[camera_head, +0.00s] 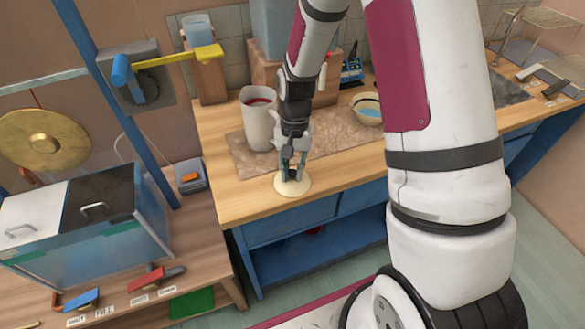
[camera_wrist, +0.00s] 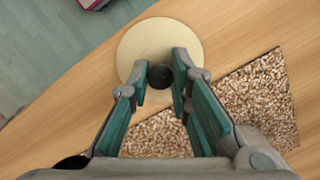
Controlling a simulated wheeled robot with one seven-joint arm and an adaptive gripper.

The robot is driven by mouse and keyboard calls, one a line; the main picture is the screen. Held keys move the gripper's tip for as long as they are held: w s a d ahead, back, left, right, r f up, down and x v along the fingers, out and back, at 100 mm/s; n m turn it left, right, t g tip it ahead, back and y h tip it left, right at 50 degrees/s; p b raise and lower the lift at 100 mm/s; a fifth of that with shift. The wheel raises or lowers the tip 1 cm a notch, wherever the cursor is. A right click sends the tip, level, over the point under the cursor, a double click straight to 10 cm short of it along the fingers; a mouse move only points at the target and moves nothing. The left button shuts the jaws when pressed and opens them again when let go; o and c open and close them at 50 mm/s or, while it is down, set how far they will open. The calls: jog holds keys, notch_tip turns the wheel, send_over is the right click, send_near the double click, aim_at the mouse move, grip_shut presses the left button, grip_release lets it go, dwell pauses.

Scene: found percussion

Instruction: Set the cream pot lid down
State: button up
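The cream pot lid (camera_head: 286,190) is a flat pale disc with a dark round knob. It is over the wooden counter near its front edge, in front of the speckled mat. It looks flat and very close to the wood; I cannot tell for sure whether it touches. My gripper (camera_head: 293,174) points down at the lid's middle. In the wrist view, the lid (camera_wrist: 140,45) shows beyond my fingertips, and the black knob (camera_wrist: 160,76) sits between the two teal finger pads of my gripper (camera_wrist: 160,78), with hardly any gap on either side.
A tall cream pot (camera_head: 257,128) with red inside stands on the speckled mat (camera_head: 335,140), left of my gripper. A bowl (camera_head: 367,112) with blue inside is to the right. The wooden counter (camera_head: 240,200) is bare left of the lid. A brass gong (camera_head: 45,139) hangs far left.

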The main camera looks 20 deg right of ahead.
jog(key=o, duration=0.3)
jog(key=shift+r, duration=0.1)
notch_tip(320, 180, up, 12)
jog(key=w, duration=0.1)
jog(key=s+r+n+t, duration=0.3)
jog(key=s+r, duration=0.6)
jog(key=r, duration=0.4)
jog(key=s+r+n+t, duration=0.1)
jog(key=s, duration=0.3)
jog(key=s+r+n+t, duration=0.1)
jog(key=s, duration=0.3)
jog(key=s+r+n+t, duration=0.1)
jog(key=s+r, duration=0.1)
jog(key=s, duration=0.1)
jog(key=shift+s+d+n+h+b, duration=0.1)
jog(key=shift+s+n+h+b, duration=0.2)
jog(key=shift+s+h+b, duration=0.1)
jog(key=shift+c, duration=0.5)
jog(key=shift+d, duration=0.1)
